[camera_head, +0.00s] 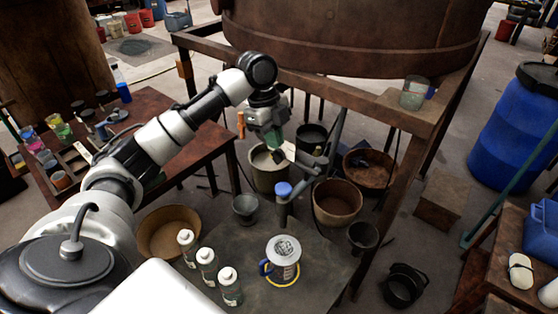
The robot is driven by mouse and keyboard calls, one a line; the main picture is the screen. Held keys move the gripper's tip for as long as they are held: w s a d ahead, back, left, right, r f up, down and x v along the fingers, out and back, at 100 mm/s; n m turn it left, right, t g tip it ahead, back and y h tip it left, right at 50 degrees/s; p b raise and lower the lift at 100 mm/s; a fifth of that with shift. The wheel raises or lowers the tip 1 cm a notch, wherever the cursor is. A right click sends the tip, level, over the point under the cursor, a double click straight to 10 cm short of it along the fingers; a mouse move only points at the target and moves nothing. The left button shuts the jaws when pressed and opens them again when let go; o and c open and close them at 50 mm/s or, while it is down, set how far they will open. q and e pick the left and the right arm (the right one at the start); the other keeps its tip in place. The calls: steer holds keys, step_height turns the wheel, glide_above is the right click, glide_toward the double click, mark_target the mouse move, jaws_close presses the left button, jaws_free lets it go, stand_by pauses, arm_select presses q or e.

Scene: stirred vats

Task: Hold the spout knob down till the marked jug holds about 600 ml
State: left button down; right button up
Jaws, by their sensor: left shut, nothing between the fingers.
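The jug (284,270) has a pale body, a blue handle on its left and dark marks on its side. It stands upright on a yellow ring on the grey table, below the spout (283,212). Its top looks whitish and speckled; I cannot read the level against the marks. The spout knob (284,188) is blue and sits on top of the grey pipe. My left gripper (278,156) is shut and empty, above and behind the knob in the picture and apart from it. My right gripper is out of view.
Several white-capped bottles (207,262) stand left of the jug on the grey table (325,262). A small grey bucket (245,208) and a tan bowl (168,232) are nearby. The large vat (350,35) on its frame (330,92) stands behind. Buckets and basins crowd the floor beneath it.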

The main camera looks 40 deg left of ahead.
mark_target(284, 189)
arm_select(q)
steer(key=x, duration=0.4)
steer(key=a+p+x, duration=0.1)
steer(key=x, duration=0.3)
steer(key=p+x, duration=0.1)
steer(key=x, duration=0.3)
steer(key=shift+f, duration=0.5)
steer(key=shift+w+f, duration=0.1)
steer(key=shift+f, duration=0.15)
